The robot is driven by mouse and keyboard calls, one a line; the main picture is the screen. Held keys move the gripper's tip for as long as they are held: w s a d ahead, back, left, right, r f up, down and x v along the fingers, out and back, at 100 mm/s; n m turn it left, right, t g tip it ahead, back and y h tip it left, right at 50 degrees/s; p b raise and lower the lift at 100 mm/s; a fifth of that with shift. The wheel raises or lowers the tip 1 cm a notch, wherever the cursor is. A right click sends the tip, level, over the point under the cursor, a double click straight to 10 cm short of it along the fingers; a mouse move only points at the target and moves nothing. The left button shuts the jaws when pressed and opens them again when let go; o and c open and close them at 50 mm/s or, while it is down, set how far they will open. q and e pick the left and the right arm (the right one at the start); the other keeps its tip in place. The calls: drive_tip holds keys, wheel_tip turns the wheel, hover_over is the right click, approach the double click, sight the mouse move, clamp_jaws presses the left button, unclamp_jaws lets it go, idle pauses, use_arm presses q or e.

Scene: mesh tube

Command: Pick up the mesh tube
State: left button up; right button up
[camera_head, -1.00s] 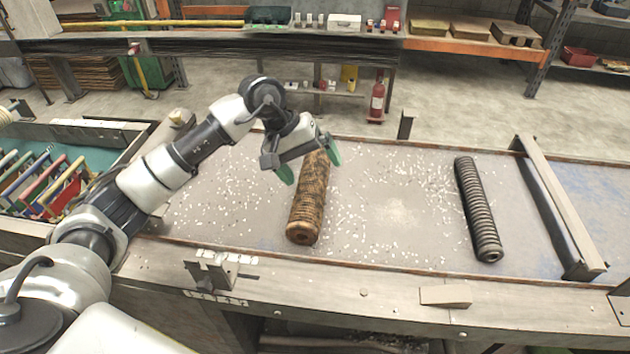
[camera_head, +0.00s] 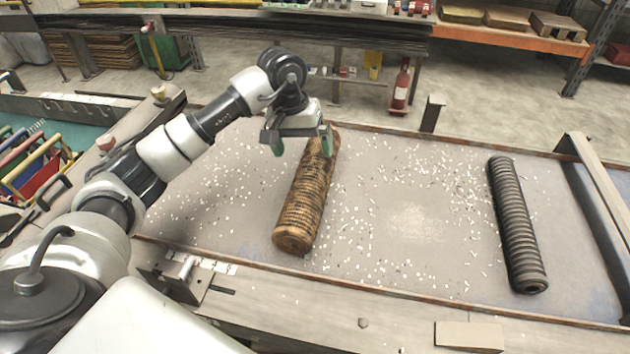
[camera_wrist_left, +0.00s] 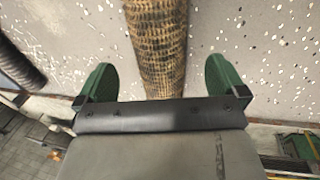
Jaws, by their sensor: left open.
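The mesh tube (camera_head: 306,200) is brown and woven-looking, and lies on the grey workbench, running from the lower left to the upper right in the head view. My left gripper (camera_head: 301,144) is over its far end, with its green fingers apart. In the left wrist view the mesh tube (camera_wrist_left: 157,45) runs between the two open green fingers (camera_wrist_left: 162,82), with a gap on each side. The gripper hides part of the tube's far end in the head view. My right gripper is not in view.
A dark ribbed tube (camera_head: 516,225) lies to the right on the same bench (camera_head: 410,260). White chips are scattered over the surface. A raised rail (camera_head: 598,185) crosses the bench at the far right. A bin of coloured-handled tools (camera_head: 30,165) is at the left.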

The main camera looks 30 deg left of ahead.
sight(308, 169)
use_arm(q)
drive_tip(key=f, duration=0.3)
drive_tip(key=shift+s+d+p, duration=0.3)
drive_tip(key=shift+d+p, duration=0.05)
drive_tip(key=f+p, duration=0.1)
drive_tip(key=f, duration=0.1)
drive_tip(key=d+f+p, duration=0.1)
drive_tip(key=f, duration=0.1)
drive_tip(key=shift+w+d+f, duration=0.1)
drive_tip(key=shift+d+f, duration=0.05)
drive_tip(key=shift+f, duration=0.6)
drive_tip(key=shift+c, duration=0.3)
drive_tip(key=c, duration=1)
